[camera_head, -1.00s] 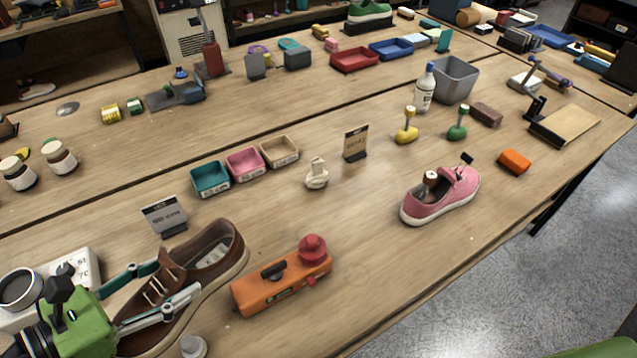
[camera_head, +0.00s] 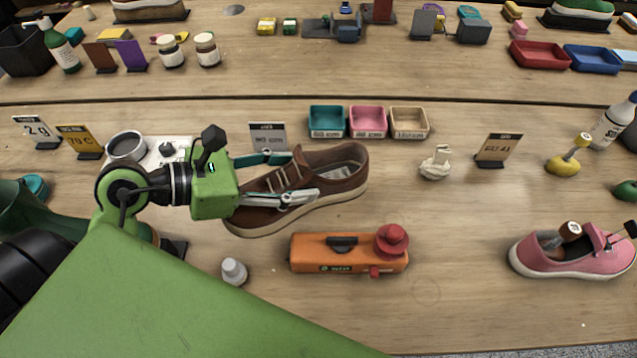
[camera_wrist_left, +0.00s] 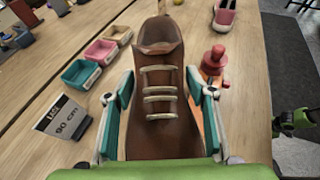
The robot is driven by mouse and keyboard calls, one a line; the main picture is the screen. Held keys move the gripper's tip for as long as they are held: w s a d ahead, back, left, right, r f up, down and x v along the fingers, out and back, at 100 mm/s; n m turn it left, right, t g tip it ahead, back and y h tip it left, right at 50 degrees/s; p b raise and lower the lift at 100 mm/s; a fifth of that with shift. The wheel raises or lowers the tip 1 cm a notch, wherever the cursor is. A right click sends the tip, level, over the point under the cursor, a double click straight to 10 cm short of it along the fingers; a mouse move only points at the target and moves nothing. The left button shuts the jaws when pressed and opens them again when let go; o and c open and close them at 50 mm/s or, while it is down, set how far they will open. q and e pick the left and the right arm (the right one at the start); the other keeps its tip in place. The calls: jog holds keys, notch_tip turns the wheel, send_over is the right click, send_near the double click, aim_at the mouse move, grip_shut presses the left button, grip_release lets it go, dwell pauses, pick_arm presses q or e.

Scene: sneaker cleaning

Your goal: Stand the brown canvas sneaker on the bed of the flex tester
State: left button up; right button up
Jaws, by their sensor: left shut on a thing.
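The brown canvas sneaker (camera_head: 335,178) is left of the middle in the head view, toe to the lower left and heel to the upper right. My left gripper (camera_head: 298,178) is shut on it, with one finger along each side of the laced upper. In the left wrist view the sneaker (camera_wrist_left: 160,95) fills the middle between the fingers (camera_wrist_left: 160,100). I cannot tell whether its sole touches the table. I cannot identify the flex tester for certain in the current views. A green and black arm part, seemingly of my right arm, shows at the wrist view's right edge; its fingers are unclear.
An orange box with a red knob (camera_head: 325,254) and a white-capped bottle (camera_head: 233,271) are close in front of the sneaker. Small trays (camera_head: 367,121) and a sign (camera_head: 268,137) stand behind it. A pink shoe (camera_head: 565,257) is at right. Bare table lies between box and pink shoe.

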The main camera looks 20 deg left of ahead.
aim_at(316, 171)
pick_arm(q)
jog(key=w, duration=0.1)
jog(key=w+f, duration=0.1)
jog(key=w, duration=0.1)
jog(key=w+p, duration=0.1)
jog(key=shift+w+f, duration=0.3)
jog(key=shift+w, duration=0.1)
jog(key=w+f, duration=0.1)
jog(key=f, duration=0.1)
jog(key=w+f+p, duration=0.1)
jog(key=w+f, duration=0.1)
jog(key=f, duration=0.1)
jog(key=w+f, duration=0.2)
jog(key=f, duration=0.1)
jog(key=shift+f, duration=0.7)
pick_arm(e)
jog(key=shift+w+d+r, duration=0.2)
jog(key=shift+d+r, duration=0.15)
jog(key=shift+r, duration=0.3)
